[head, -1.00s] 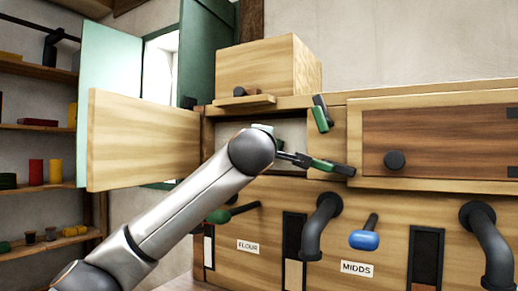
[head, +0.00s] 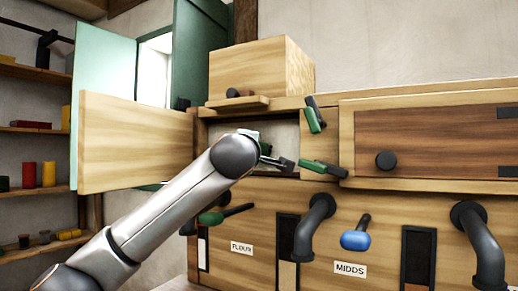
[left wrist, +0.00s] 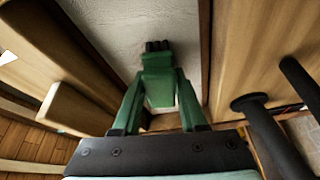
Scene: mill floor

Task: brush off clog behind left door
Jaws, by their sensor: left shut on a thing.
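The left door (head: 135,145), a plain wooden panel, stands swung open to the left. Behind it is an opening (head: 285,133) with a pale back, partly hidden by my left arm. My left gripper (left wrist: 160,85) has green fingers, shut on a green brush (left wrist: 157,62) with dark bristles at its far end. The bristles point at a pale surface (left wrist: 115,30); I cannot tell whether they touch it. In the head view my wrist is at the opening and hides most of the gripper. I cannot make out the clog. My right gripper is not in view.
Two green-handled latches (head: 315,115) sit right of the opening. The closed right door (head: 430,140) has a dark knob (head: 386,160). A wooden box (head: 260,70) stands above. Dark pipes (head: 312,228) and a blue-handled lever (head: 355,238) stick out below.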

